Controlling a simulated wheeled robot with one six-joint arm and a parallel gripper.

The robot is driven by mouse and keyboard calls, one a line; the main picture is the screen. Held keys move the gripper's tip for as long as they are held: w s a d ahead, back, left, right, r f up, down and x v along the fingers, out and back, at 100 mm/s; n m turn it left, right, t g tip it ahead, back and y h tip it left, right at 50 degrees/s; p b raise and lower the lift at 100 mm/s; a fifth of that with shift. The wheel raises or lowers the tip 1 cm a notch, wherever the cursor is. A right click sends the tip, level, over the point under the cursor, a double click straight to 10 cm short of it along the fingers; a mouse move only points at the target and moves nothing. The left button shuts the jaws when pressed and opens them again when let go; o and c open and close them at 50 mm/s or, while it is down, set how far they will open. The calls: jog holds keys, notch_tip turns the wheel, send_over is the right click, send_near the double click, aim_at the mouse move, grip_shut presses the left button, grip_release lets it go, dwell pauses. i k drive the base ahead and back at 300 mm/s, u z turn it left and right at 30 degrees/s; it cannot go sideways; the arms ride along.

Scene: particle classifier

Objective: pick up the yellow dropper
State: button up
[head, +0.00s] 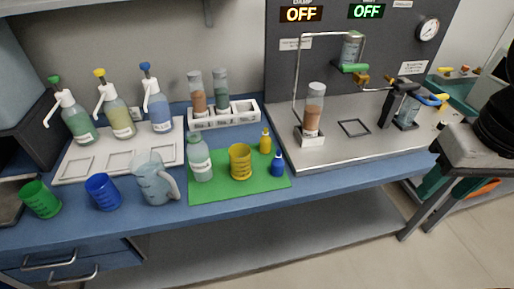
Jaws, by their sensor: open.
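The yellow dropper (266,143) is a small bottle with a narrow tip. It stands upright near the back right corner of the green mat (215,192) on the blue bench. A similar blue dropper (277,167) stands just in front of it, slightly to the right. A yellow beaker (240,163) stands close to its left and a little nearer the front. The yellow dropper appears free of anything holding it. My gripper is not visible in the head view.
A clear capped bottle (200,163) and a clear jug (152,180) stand left of the yellow beaker. A white tube rack (224,115) is behind the mat. The metal tray (365,145) with its apparatus lies to the right. Pump bottles stand at the back left.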

aim_at(265, 140)
jog(key=k, duration=1.15)
jog(key=u, duration=1.1)
jog(key=i, duration=1.65)
jog(key=z, duration=0.65)
